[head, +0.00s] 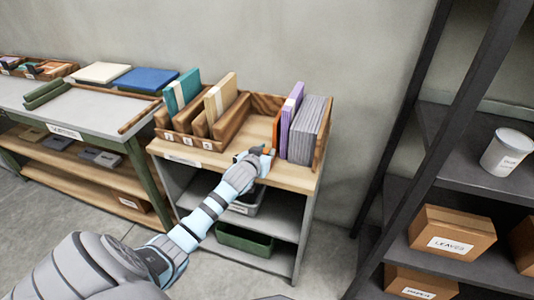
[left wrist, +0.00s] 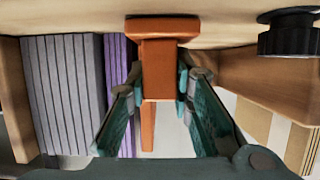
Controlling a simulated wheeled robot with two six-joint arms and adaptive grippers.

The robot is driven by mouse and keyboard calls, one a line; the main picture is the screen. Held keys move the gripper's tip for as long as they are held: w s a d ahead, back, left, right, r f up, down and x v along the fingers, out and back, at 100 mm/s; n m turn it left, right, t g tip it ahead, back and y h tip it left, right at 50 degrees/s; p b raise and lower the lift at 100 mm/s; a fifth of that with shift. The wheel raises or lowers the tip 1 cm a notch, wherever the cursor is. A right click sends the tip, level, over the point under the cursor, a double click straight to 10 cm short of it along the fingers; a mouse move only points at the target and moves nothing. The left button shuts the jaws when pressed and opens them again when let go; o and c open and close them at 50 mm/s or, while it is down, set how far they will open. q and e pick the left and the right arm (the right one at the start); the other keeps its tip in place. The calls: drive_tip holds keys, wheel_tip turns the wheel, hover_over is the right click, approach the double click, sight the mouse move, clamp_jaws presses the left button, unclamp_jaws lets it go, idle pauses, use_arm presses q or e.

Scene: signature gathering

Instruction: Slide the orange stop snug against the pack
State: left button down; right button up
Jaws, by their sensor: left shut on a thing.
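The orange stop (head: 277,130) stands upright on the wooden top, just left of the pack. The pack (head: 308,128) is a row of grey sheets or folders with purple ones (head: 290,118) on the stop's side. My left gripper (head: 263,153) is at the front of the stop, shut on its front block. In the left wrist view, the stop (left wrist: 168,65) sits between my two fingers (left wrist: 160,88), with the grey pack (left wrist: 62,90) to the left. Whether the stop touches the purple part cannot be told. My right gripper is not in view.
A wooden divided rack (head: 190,142) with teal and tan boards stands left of the stop. A wooden end wall (head: 322,133) closes the pack's right side. A dark shelf unit (head: 440,185) with boxes stands at right. A black round knob (left wrist: 290,35) shows in the wrist view.

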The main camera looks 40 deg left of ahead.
use_arm(q)
drive_tip(key=shift+w+d+r+p, duration=0.1)
drive_tip(key=shift+w+d+p, duration=0.15)
drive_tip(key=shift+d, duration=0.4)
drive_tip(key=shift+w+d, duration=0.1)
drive_tip(key=shift+d, duration=0.15)
drive_tip(key=c, duration=1.4)
unclamp_jaws()
drive_tip(key=v, duration=1.2)
